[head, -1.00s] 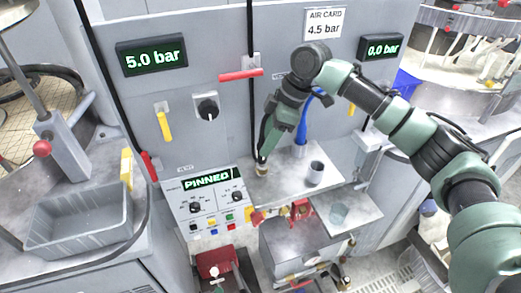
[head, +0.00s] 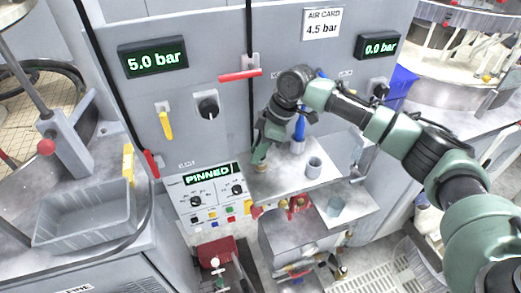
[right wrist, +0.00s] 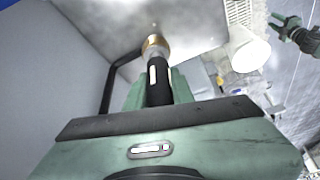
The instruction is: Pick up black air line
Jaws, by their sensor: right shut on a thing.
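The black air line hangs down the grey panel in the head view, and its lower end with a brass fitting (head: 261,168) is just above the shelf (head: 290,183). My right gripper (head: 259,157) is at that end, pointing down, and its arm hides part of the line. In the right wrist view the black air line (right wrist: 158,85) lies between the green fingers (right wrist: 157,92), which are shut on it. Its brass tip (right wrist: 155,43) sticks out beyond them. A green gripper (right wrist: 283,24), apparently my left, shows in the wrist view's upper right corner, too small to read its jaws.
A red handle (head: 240,76) sticks out above. The control box (head: 210,205) and grey bin (head: 85,218) are to the left.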

